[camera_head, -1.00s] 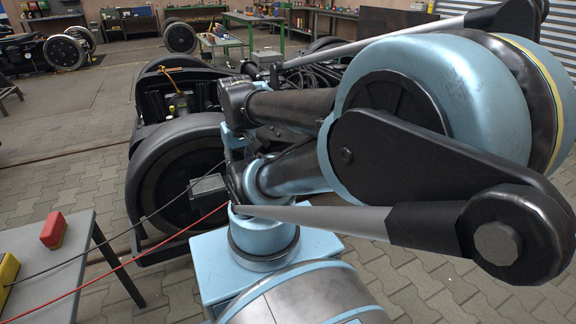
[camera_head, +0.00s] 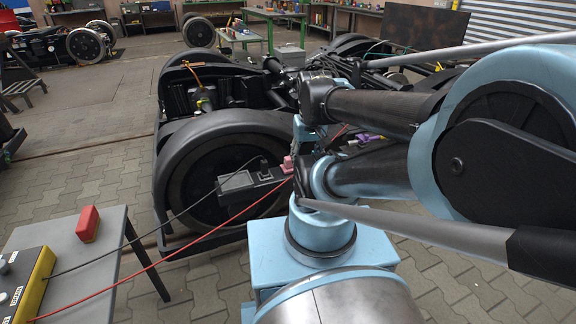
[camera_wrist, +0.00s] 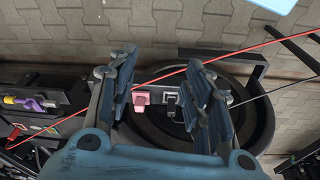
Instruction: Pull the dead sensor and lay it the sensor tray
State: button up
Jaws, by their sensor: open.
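In the wrist view, a pink block-shaped part (camera_wrist: 141,100) and a black-and-grey part (camera_wrist: 171,98) sit side by side over a large wheel. I cannot tell which is the dead sensor. The pink part (camera_head: 288,164) and the black part (camera_head: 265,170) also show in the head view on a dark bar. A light grey square panel (camera_head: 236,181) is on the bar's left end; I cannot tell if it is the sensor tray. My gripper (camera_wrist: 163,92) is open and empty, its blue fingers on either side of both parts.
A black cable (camera_head: 150,225) and a red cable (camera_head: 165,257) run from the yellow-sided box (camera_head: 38,287) on the grey table (camera_head: 122,232). A red block (camera_head: 87,224) lies there. A purple-and-yellow part (camera_wrist: 25,102) is left in the wrist view. Paved floor is open at left.

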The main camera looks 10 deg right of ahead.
aim_at(287, 160)
jog(key=z, duration=0.55)
jog(key=k, duration=1.4)
jog(key=u, duration=0.4)
jog(key=i, duration=1)
jog(key=z, duration=0.05)
